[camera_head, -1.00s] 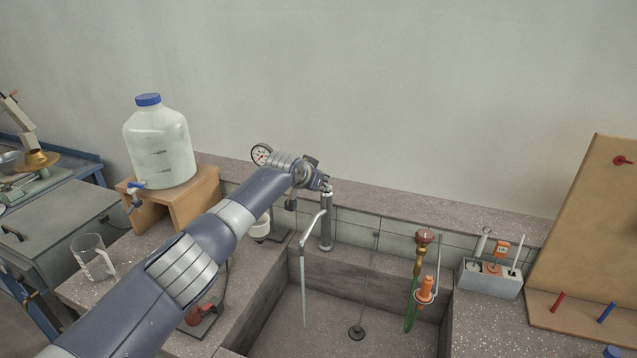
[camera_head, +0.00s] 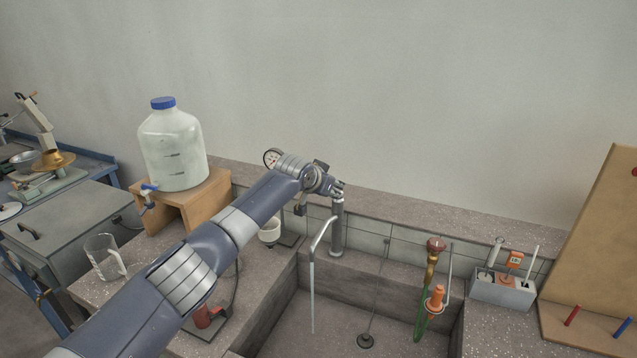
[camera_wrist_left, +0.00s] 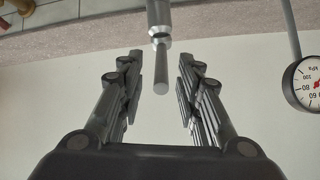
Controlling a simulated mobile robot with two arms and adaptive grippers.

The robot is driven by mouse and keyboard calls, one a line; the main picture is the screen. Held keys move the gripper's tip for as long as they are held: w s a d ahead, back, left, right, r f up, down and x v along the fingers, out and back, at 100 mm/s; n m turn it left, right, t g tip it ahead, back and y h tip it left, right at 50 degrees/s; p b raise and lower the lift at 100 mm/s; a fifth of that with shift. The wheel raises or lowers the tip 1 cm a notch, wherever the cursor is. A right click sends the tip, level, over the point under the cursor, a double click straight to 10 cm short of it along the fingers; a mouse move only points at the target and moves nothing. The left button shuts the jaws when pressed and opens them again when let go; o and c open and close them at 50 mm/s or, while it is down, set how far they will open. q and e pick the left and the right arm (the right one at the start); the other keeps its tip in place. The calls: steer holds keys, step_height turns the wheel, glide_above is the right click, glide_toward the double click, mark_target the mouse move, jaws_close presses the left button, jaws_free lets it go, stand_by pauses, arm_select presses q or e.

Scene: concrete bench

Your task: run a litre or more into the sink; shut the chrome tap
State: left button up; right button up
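The chrome tap (camera_head: 337,238) stands at the back left of the sink (camera_head: 300,325). A thin pale stream (camera_head: 313,300), seemingly water, falls from its bent spout into the sink. My left gripper (camera_head: 338,186) is at the top of the tap in the head view. In the left wrist view, my left gripper (camera_wrist_left: 158,88) is open, and a grey metal lever (camera_wrist_left: 160,72) reaches in between its fingers with clear gaps on both sides. The drain (camera_head: 366,341) shows in the sink floor. My right gripper is not in view.
A brass tap with a red handle (camera_head: 436,245) and green hose stands at the sink's right. A pressure gauge (camera_head: 272,158) is behind my left arm. A large jug (camera_head: 172,150) sits on a wooden stand, with a glass beaker (camera_head: 104,258) in front. A grey holder (camera_head: 503,290) stands right.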

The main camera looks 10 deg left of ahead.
arm_select(q)
steer(key=v, duration=1)
steer(key=shift+s, duration=0.2)
steer(key=shift+a+r, duration=0.1)
steer(key=shift+r, duration=0.05)
